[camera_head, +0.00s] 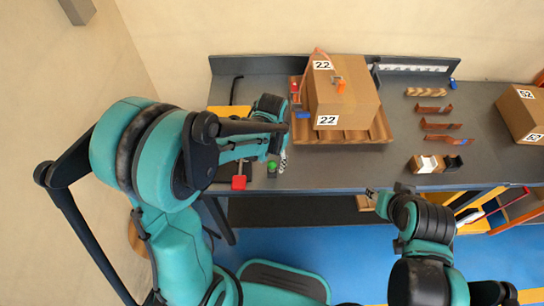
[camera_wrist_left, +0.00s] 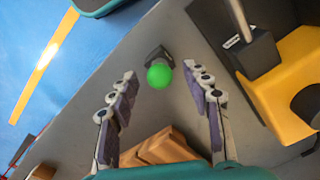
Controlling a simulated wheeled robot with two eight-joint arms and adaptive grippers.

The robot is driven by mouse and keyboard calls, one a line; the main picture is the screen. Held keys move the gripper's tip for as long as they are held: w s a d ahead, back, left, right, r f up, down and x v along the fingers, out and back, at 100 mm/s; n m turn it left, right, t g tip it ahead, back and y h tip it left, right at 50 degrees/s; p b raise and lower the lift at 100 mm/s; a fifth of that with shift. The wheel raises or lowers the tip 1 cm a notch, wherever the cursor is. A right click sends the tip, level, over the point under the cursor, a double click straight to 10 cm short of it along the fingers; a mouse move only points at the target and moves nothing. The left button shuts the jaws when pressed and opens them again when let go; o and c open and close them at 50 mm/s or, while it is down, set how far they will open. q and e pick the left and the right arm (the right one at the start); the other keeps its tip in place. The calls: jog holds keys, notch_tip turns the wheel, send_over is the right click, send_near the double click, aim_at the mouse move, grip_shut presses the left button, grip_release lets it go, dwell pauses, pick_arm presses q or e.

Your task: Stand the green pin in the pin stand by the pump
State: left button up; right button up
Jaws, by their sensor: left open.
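The green pin shows as a round green knob (camera_wrist_left: 160,75) in the left wrist view, directly over a small dark block (camera_wrist_left: 157,54), which looks like the pin stand. Its shaft is hidden. In the head view the green knob (camera_head: 272,164) is near the table's front edge. My left gripper (camera_wrist_left: 158,92) is open, with a finger on each side of the knob and clear of it. In the head view my left gripper (camera_head: 283,160) is beside the knob. The pump's yellow base (camera_wrist_left: 288,88) is right of the stand. My right gripper (camera_head: 372,193) is near the table's front edge.
A wooden pallet (camera_head: 340,138) carries a large cardboard box (camera_head: 345,100) right of my left gripper. The table's middle front is clear.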

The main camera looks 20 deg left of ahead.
aim_at(272, 162)
pick_arm(q)
notch_tip(272, 162, up, 12)
dwell(0.4)
jog(key=shift+f, duration=0.1)
dwell(0.3)
